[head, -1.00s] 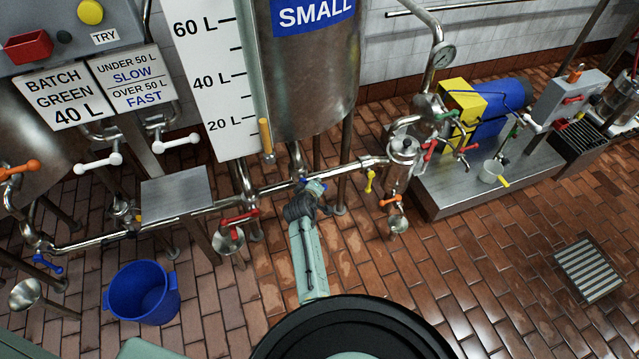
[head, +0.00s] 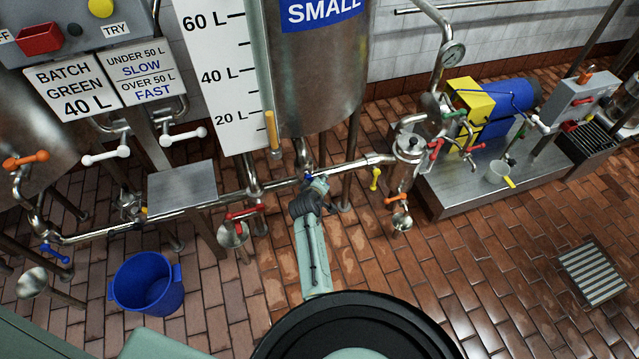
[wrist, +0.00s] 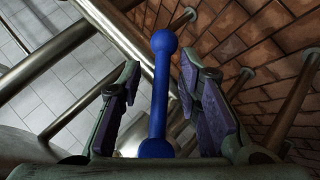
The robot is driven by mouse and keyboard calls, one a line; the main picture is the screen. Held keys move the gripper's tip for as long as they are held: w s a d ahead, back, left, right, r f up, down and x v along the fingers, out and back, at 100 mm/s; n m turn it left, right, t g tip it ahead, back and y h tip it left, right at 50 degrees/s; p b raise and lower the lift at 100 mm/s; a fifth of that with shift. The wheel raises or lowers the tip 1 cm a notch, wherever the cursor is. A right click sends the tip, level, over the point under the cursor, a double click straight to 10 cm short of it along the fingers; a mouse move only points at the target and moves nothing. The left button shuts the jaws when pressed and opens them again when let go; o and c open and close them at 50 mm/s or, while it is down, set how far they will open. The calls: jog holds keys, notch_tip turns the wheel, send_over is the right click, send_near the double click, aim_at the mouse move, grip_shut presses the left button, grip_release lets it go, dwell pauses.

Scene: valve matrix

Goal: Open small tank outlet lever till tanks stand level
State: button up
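The small tank (head: 325,80) carries a blue SMALL label. An amber column (head: 271,130) in its sight tube tops out close to the 20 L mark on the white scale (head: 222,75). The blue lever (head: 308,177) below the tank is partly hidden by my gripper (head: 318,184) in the head view. In the wrist view the blue lever (wrist: 158,100) with its round knob stands between the two fingers of my gripper (wrist: 160,62). The fingers are open, with a visible gap to the lever on each side.
A steel pipe (head: 365,160) runs behind the lever. Nearby are a red lever (head: 245,212), a yellow lever (head: 375,178) and an orange lever (head: 396,198). A blue bucket (head: 146,284) stands on the floor at left. Floor at right around the drain grate (head: 594,271) is clear.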

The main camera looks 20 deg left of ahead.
jog(key=shift+r, duration=0.2)
jog(key=v, duration=1.1)
jog(key=shift+s+r, duration=0.2)
jog(key=shift+s, duration=0.15)
